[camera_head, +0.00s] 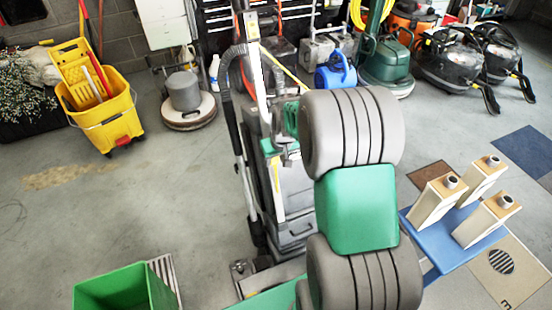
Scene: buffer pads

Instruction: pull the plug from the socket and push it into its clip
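I cannot make out a plug, socket or clip for certain. Three cream blocks with wooden tops stand on a blue board at the right: a left one (432,203), a rear one (474,185) and a front one (481,226). Each has a short grey round piece with a dark top on it. Whether these are sockets, clips or something else, I cannot tell. My grey and green arm links fill the middle and lower right and hide part of the board (444,253). My gripper is not in view.
A green open bin (112,291) stands at the bottom left. A tall grey cleaning machine (293,190) stands left of my arm. Beyond are a yellow mop bucket (112,117), a round floor machine (188,112) and several vacuums. Flat mats lie at the right. The left-middle floor is clear.

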